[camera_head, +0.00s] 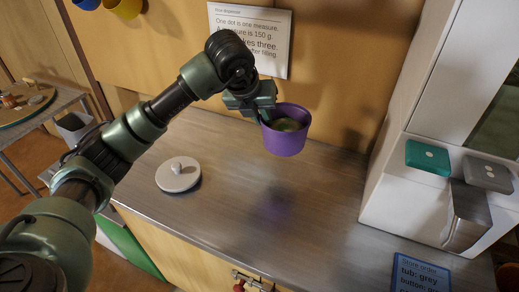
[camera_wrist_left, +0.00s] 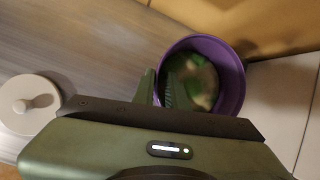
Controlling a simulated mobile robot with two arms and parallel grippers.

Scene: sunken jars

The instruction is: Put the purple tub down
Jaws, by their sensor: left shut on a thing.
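The purple tub (camera_head: 286,141) is held above the metal counter (camera_head: 240,215), near the back wall. Its open top shows something pale and greenish inside, too blurred to name. My left gripper (camera_head: 263,113) is shut on the tub's rim at its left side. In the left wrist view the tub (camera_wrist_left: 238,88) sits beyond the fingers (camera_wrist_left: 160,88), one finger inside its wall. A faint purple reflection lies on the counter below it, so it looks apart from the surface. My right gripper is not in view.
A white round lid (camera_head: 178,176) with a knob lies on the counter, left of the tub. A white dispenser (camera_head: 400,190) with a green button (camera_head: 428,157) and grey button (camera_head: 488,173) stands right. A blue order card (camera_head: 420,275) lies at front right. The middle counter is clear.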

